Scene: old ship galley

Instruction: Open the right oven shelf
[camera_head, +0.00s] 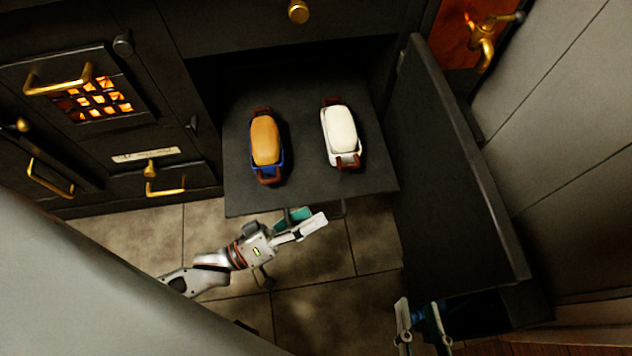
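The dark oven shelf (295,190) extends out of the open oven compartment at the centre of the head view. Part of a handle (342,209) shows below its front edge. My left gripper (302,223) is at this front edge, beside the handle; whether its fingers are apart or closed on the handle is unclear. The open oven door (445,170) stands to the right of the shelf. My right gripper (422,322) is near the door's lower end at the bottom, with its fingers apart and nothing visible between them.
A blue tin with a brown loaf (265,140) and a white tin with a pale loaf (341,130) stand on the shelf. The stove front (120,125) with brass handles is at left. Bare tiled floor (315,300) lies in front; a panelled wall (560,110) bounds the right.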

